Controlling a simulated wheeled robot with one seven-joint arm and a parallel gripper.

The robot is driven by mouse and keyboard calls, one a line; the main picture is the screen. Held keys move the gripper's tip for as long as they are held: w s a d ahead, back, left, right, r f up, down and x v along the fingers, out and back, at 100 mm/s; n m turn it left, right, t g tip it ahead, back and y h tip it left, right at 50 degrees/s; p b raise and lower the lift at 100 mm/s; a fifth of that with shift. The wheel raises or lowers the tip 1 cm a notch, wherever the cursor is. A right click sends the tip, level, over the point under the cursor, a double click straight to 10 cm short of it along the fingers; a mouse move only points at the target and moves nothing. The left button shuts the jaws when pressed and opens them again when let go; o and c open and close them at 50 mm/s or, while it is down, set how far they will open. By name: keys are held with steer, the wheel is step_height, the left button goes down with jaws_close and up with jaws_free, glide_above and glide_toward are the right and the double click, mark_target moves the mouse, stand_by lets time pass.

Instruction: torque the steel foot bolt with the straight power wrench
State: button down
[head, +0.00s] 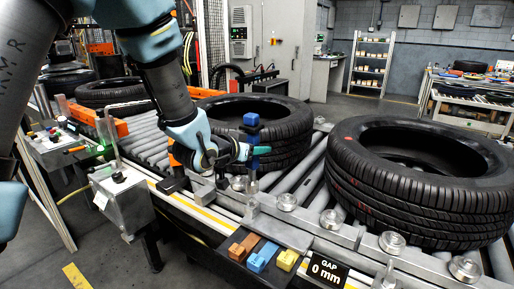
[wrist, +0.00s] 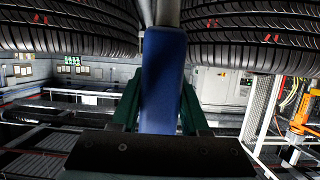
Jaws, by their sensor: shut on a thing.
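My gripper (head: 247,151) is shut on the straight power wrench (head: 251,122), a blue upright tool with a grey lower shaft, above the conveyor's front rail. In the wrist view, the wrench's blue body (wrist: 163,80) stands between the two dark green fingers, with a grey shaft at the top edge. Below and around it, several steel fittings line the rail, one an upright bolt-like piece (head: 252,206). I cannot tell which is the steel foot bolt, or whether the wrench tip touches anything.
A large tyre (head: 420,190) lies on the rollers at right, and stacked tyres (head: 262,120) stand behind my gripper. Orange (head: 243,246), blue (head: 263,257) and yellow (head: 287,260) blocks sit in front of the rail. A grey control box (head: 124,200) stands left.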

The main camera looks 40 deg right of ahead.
steer(key=shift+f+b, duration=1)
steer(key=shift+f, duration=0.15)
steer(key=shift+f+b, duration=1.45)
steer(key=shift+b, duration=0.4)
stand_by(2.2)
steer(key=shift+r, duration=0.15)
steer(key=shift+r+p, duration=2.2)
steer(key=shift+r, duration=1.25)
